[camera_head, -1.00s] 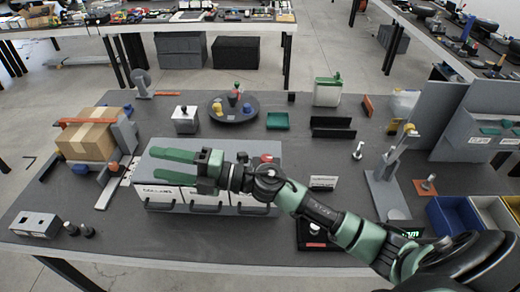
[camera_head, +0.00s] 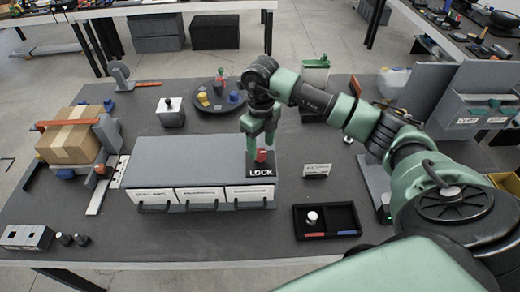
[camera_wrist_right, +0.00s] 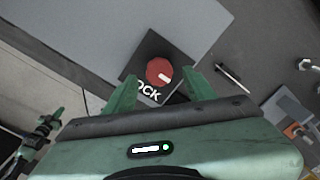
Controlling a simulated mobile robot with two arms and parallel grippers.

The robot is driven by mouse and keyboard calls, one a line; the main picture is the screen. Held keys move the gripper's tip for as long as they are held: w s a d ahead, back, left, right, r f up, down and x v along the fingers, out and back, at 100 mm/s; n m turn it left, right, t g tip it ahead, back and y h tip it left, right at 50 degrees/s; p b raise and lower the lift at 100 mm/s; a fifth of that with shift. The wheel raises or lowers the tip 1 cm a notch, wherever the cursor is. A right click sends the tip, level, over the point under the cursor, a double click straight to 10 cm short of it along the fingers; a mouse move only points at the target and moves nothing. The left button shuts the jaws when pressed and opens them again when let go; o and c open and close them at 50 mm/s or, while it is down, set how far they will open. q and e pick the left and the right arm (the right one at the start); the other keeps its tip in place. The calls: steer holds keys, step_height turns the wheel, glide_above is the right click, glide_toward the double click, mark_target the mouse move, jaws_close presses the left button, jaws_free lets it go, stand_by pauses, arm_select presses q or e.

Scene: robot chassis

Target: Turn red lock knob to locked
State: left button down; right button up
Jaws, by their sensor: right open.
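The red lock knob (camera_head: 261,156) sits on a black plate marked LOCK (camera_head: 260,171) at the right end of the grey drawer cabinet (camera_head: 180,160). In the right wrist view the round red knob (camera_wrist_right: 159,71) shows a white pointer mark toward its lower right. My right gripper (camera_head: 260,143) points down at the knob from above. In the wrist view its two green fingers (camera_wrist_right: 160,88) are apart, one on each side of the knob, and the knob looks free between them. Whether they reach down to knob height is unclear. My left gripper is not in view.
The cabinet front has several labelled drawers with dark handles. A black tray (camera_head: 343,232) holding a small silver knob piece stands in front right. A white-topped box (camera_head: 171,112) and a round dark tray (camera_head: 215,103) stand behind. A cardboard box (camera_head: 69,144) is at left.

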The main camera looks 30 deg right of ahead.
mark_target(260, 152)
steer(key=shift+f+p, duration=0.45)
steer(key=shift+f, duration=1.5)
jaws_close()
